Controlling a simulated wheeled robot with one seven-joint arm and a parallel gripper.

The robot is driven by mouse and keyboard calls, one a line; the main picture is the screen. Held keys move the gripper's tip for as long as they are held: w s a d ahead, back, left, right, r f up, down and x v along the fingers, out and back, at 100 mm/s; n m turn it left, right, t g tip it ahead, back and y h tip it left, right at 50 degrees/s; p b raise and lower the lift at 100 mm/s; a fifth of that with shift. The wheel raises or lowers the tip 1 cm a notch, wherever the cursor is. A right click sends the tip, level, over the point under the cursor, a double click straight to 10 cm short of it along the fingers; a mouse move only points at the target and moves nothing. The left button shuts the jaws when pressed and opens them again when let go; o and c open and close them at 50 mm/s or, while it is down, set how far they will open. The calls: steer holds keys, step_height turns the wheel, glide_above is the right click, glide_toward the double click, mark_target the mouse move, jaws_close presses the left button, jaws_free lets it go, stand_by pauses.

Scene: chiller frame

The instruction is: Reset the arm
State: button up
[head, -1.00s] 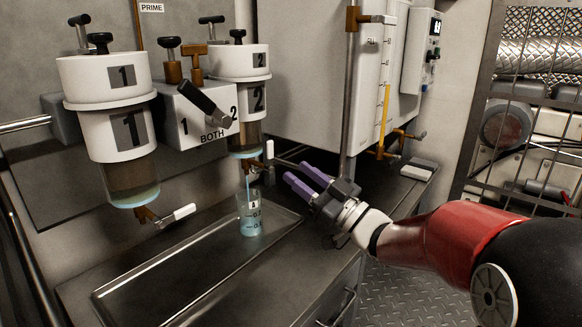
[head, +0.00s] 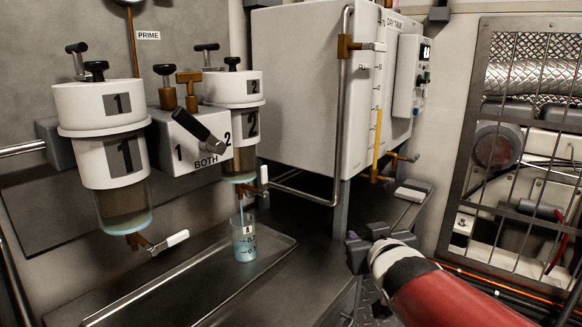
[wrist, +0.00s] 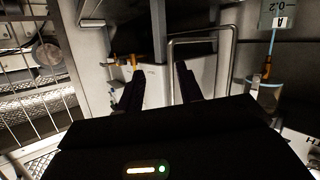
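My gripper (head: 372,245) is at the lower right of the head view, with its fingers mostly hidden there. In the wrist view its two dark fingers (wrist: 158,85) stand apart with nothing between them. A clear beaker (head: 244,244) with pale blue liquid stands upright in the metal tray (head: 165,277), below filter 2 (head: 233,88). A thin blue stream runs from the outlet below filter 2 into the beaker. The beaker also shows at the top right of the wrist view (wrist: 277,14), upside down. My gripper is to the right of the beaker, apart from it.
Filter 1 (head: 112,155) hangs over the tray's left side. A selector block (head: 190,142) is between the filters. The white day tank (head: 300,90), with pipe and gauge, stands behind my gripper. A metal grille (head: 520,150) is at the right.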

steer(key=s+f+m+g+p, duration=0.1)
steer(key=s+f+g, duration=0.4)
steer(key=s, duration=0.6)
steer(key=s+f+m+g, duration=0.1)
steer(key=s+f+g, duration=0.3)
steer(key=s, duration=0.7)
step_height(320, 180, up, 12)
steer(key=p, duration=1.2)
steer(key=shift+w+d+h, duration=0.3)
steer(key=shift+d, duration=0.1)
